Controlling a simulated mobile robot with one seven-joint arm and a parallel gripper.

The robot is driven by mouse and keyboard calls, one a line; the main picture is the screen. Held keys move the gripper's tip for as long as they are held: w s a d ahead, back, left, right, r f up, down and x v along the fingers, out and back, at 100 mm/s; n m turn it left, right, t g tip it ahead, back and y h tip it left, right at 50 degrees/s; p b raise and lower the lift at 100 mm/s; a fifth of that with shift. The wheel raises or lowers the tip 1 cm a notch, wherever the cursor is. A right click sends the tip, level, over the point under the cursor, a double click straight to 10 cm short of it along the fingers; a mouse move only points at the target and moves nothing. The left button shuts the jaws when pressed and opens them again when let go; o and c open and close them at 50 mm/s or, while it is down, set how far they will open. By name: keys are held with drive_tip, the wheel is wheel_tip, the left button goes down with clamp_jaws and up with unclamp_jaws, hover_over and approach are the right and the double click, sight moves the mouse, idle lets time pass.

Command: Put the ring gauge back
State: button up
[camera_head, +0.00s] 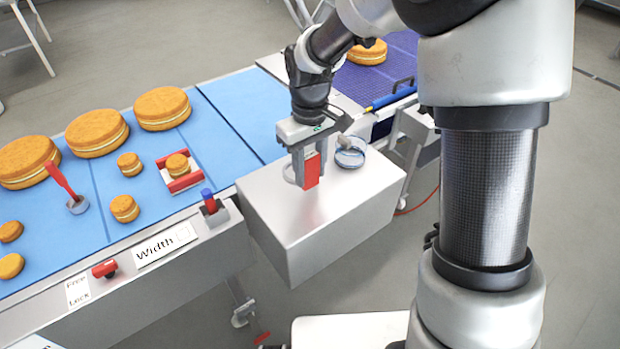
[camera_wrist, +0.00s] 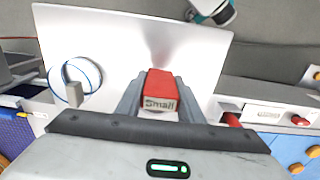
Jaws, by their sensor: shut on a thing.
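My gripper (camera_head: 306,178) is shut on a red block-shaped handle (camera_head: 313,170), which I take to be the ring gauge's. In the wrist view the handle (camera_wrist: 160,88) sits between the fingers, and its end face reads "Small". A pale curved edge, perhaps the gauge's ring, shows just left of the fingers in the head view; most of it is hidden. The gripper points down over the top of a light grey box (camera_head: 290,220). I cannot tell whether the gauge touches that top. Another ring (camera_head: 78,206) with a tilted red handle is on the blue belt.
A clear round dish (camera_head: 350,156) with a small grey piece stands on the box top, right of my gripper. Large and small filled rounds (camera_head: 97,132) lie on the blue belt (camera_head: 225,110). A red-sided holder (camera_head: 180,178) surrounds one. The box top's front is clear.

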sight(310, 179)
drive_tip(key=shift+f, duration=1.5)
drive_tip(key=shift+f, duration=0.1)
drive_tip(key=o, duration=1.2)
